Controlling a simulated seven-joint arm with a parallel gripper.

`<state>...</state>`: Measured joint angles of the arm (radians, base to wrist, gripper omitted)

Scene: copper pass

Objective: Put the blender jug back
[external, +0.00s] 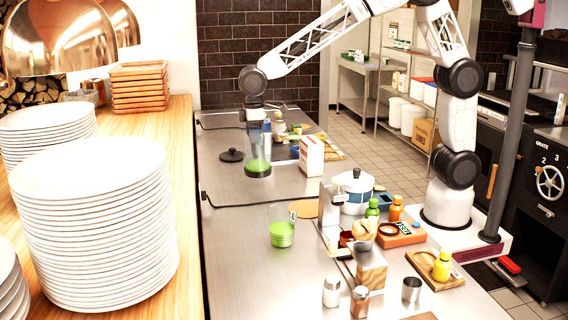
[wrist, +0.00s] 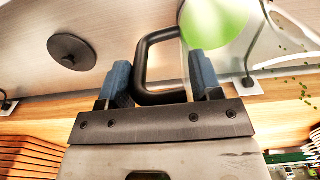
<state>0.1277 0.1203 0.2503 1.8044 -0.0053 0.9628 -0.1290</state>
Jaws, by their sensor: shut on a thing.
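The blender jug (external: 258,155) is clear, with green liquid inside and a dark bottom rim. It looks upright over the far part of the steel counter; I cannot tell whether it touches the counter. My gripper (external: 255,118) is at its top, pointing down. In the wrist view, the two blue fingers of my gripper (wrist: 160,78) are shut on the jug's black handle (wrist: 158,45), and the green-filled jug (wrist: 218,22) shows beyond, partly cut off. A round black lid (external: 231,155) lies on the counter left of the jug; it also shows in the wrist view (wrist: 72,50). I cannot make out a blender base.
A glass of green liquid (external: 281,234) stands nearer on the counter (external: 240,275). A white box (external: 311,156) is right of the jug. A pot (external: 356,187), bottles and a grey stand (external: 331,208) crowd the right. Plate stacks (external: 95,225) fill the wooden ledge at left.

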